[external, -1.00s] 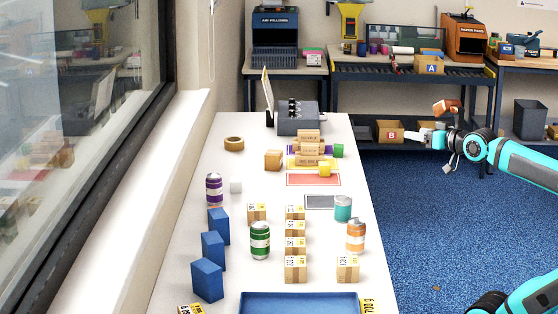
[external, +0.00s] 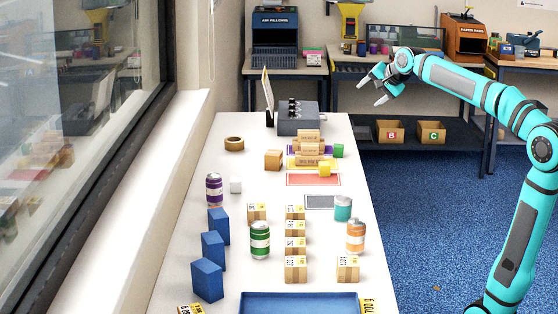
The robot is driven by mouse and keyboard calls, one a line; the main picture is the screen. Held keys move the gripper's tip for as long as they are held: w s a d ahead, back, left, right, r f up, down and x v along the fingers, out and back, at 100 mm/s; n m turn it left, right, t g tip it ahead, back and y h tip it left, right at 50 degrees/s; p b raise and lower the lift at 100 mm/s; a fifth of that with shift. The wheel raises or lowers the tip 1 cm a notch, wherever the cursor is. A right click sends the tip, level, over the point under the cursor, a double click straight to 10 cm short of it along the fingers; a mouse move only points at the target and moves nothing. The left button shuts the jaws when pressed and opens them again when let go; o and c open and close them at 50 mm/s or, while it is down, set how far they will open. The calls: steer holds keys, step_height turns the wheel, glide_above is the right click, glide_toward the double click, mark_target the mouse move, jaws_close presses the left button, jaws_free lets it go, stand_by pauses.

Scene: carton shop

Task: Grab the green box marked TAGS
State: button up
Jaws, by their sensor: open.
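A green-banded can (external: 260,240) stands nearer on the same table. My gripper (external: 369,94) is open and empty, with its fingers pointing left. In the picture it is above and right of the green cube, in the air near the back shelf; its exact depth cannot be told.
A grey machine (external: 297,118) stands behind. Cans, cartons and blue blocks (external: 207,280) fill the near table around a blue tray (external: 300,296). Bins B (external: 390,132) and C (external: 431,132) sit on the shelf.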

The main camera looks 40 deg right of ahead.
steer(key=w+d+f+m+g+y, duration=0.1)
steer(key=w+d+f+m+g, duration=0.1)
steer(key=w+d+m, duration=0.4)
steer(key=w+d+f+m+g, duration=0.1)
steer(key=w+d+f+g, duration=0.15)
steer(key=w, duration=0.55)
steer(key=m+g+y, duration=0.2)
steer(key=m+g, duration=0.1)
steer(key=m, duration=0.4)
glide_toward(338, 145)
steer(key=x, duration=0.3)
steer(key=shift+s+a+f, duration=0.2)
steer(key=shift+s+f, duration=0.15)
steer(key=shift+x, duration=3.25)
steer(key=shift+w, duration=0.2)
steer(key=c, duration=1.1)
steer(key=shift+r, duration=0.15)
